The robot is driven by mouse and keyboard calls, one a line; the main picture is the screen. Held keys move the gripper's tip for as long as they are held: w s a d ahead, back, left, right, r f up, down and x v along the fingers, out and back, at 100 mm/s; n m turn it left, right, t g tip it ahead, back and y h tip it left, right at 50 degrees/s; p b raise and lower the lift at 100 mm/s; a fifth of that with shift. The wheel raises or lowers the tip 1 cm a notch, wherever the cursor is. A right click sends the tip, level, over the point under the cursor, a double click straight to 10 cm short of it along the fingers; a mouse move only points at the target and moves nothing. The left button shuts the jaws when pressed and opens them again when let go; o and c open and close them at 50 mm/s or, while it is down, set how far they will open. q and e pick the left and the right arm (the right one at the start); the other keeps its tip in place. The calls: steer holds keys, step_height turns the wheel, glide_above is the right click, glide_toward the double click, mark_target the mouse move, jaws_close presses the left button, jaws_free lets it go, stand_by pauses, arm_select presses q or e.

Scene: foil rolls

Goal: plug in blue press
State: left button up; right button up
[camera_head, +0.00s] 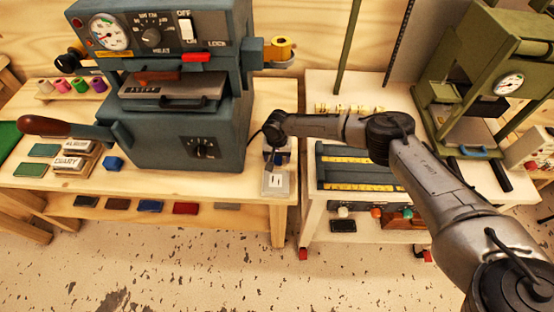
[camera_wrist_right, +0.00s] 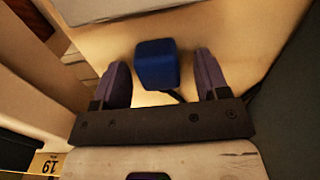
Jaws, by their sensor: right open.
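The blue press (camera_head: 190,130) stands on the wooden bench in the head view, with a dial, gauge and switch panel on top. My right gripper (camera_head: 272,158) points down at the bench's right end, beside the press. In the right wrist view the gripper (camera_wrist_right: 158,78) is open, its two purple fingers on either side of a blue plug (camera_wrist_right: 155,62). Gaps show between plug and fingers. A dark cord shows near the plug. A pale socket box (camera_head: 275,184) with two dark slots sits just in front of the gripper. My left gripper is out of view.
A green press (camera_head: 478,75) stands on the white bench at right. A blue-grey tray (camera_head: 350,170) with yellow rulers lies near my right forearm.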

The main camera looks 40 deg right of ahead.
steer(key=c, duration=1)
steer(key=shift+o, duration=0.2)
step_height(320, 180, up, 9)
steer(key=p, duration=0.3)
steer(key=shift+r, duration=0.55)
